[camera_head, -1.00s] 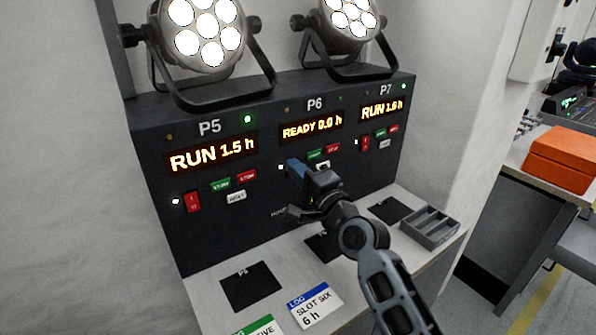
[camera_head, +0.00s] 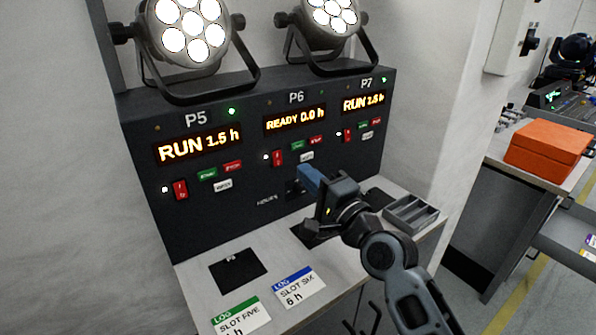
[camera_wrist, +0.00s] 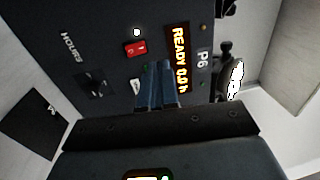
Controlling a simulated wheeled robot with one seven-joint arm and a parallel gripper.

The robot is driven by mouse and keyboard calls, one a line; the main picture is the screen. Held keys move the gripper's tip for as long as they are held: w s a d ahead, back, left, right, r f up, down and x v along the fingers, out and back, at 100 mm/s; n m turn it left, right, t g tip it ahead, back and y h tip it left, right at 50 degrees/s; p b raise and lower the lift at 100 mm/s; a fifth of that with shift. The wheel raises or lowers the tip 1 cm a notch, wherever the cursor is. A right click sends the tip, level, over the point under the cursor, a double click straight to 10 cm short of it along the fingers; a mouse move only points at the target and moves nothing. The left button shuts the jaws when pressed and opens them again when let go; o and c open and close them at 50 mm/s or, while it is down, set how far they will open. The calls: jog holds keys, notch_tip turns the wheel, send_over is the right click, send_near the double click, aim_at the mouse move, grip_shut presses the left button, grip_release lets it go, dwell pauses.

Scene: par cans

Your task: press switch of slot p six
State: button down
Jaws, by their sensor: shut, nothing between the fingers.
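The P6 slot on the dark panel (camera_head: 240,222) has an amber display (camera_head: 295,120) reading READY 0.0 h. Its red rocker switch (camera_head: 278,157) has a lit white dot to its left. It also shows in the wrist view (camera_wrist: 136,48). Green (camera_head: 298,146) and red (camera_head: 316,141) buttons and a white button (camera_head: 307,156) sit to the right of the switch. My gripper (camera_head: 306,172) is shut and empty, its blue fingers below and right of the switch, apart from it. In the wrist view the fingers (camera_wrist: 155,75) cover part of the button area.
P5 (camera_head: 196,146) and P7 (camera_head: 363,102) both read RUN 1.5 h, with similar controls. Two lit par cans stand on top. The shelf holds dark pads, a SLOT FIVE card (camera_head: 240,314), a SLOT SIX card (camera_head: 299,287) and a grey tray (camera_head: 411,214). An orange case (camera_head: 546,150) is at right.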

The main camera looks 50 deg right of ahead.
jog(key=s, duration=0.3)
jog(key=shift+a+r, duration=0.2)
jog(key=shift+a, duration=0.2)
jog(key=shift+a, duration=0.1)
jog(key=s+a+f+n+g+y, duration=0.2)
jog(key=s+a+f+n, duration=0.8)
jog(key=s, duration=0.4)
jog(key=s+a+n+g+y, duration=0.1)
jog(key=s+a+n, duration=0.3)
jog(key=s, duration=0.3)
jog(key=s+a+r+n+g+y, duration=0.1)
jog(key=s+a+n+y, duration=0.1)
jog(key=s+a+n, duration=0.3)
jog(key=s+n, duration=0.2)
jog(key=shift+s+a+r, duration=0.2)
jog(key=shift+s+r, duration=0.1)
jog(key=shift+s, duration=0.1)
